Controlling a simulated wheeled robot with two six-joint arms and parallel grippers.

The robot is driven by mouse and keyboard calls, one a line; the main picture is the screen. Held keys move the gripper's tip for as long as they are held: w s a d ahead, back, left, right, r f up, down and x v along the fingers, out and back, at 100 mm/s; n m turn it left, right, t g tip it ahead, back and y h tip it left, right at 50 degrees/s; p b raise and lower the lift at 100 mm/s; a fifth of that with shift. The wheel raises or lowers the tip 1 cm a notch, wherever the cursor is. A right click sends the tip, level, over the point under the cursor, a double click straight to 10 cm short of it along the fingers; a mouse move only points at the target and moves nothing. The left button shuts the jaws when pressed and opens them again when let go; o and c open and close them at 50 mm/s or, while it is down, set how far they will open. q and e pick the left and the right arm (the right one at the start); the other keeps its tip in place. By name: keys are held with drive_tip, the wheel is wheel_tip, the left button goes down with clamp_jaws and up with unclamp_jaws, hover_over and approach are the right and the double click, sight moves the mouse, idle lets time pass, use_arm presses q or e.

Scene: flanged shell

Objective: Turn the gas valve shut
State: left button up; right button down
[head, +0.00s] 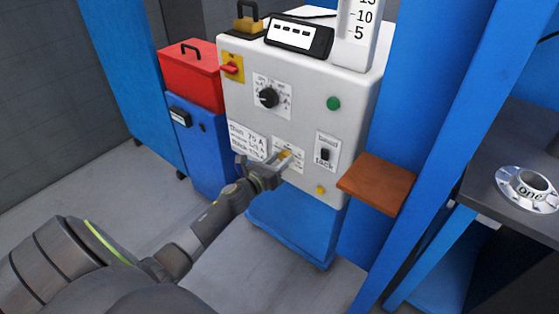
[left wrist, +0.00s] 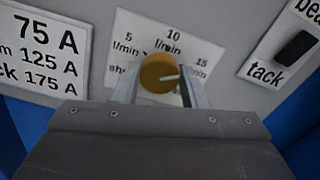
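The knob also shows in the head view (head: 285,154). My left gripper (left wrist: 161,88) is at the knob, one finger on each side. I cannot tell whether the fingers press on it; it also shows at the panel in the head view (head: 268,168). My right gripper is out of view.
On the white machine (head: 313,78) are a black dial (head: 268,97), a green button (head: 333,103), a red switch (head: 231,68) and a tack switch (head: 325,155). A brown shelf (head: 377,183) juts out at the right. A blue post (head: 450,150) stands right of it.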

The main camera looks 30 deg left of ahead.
use_arm(q)
drive_tip(key=shift+c, duration=0.8)
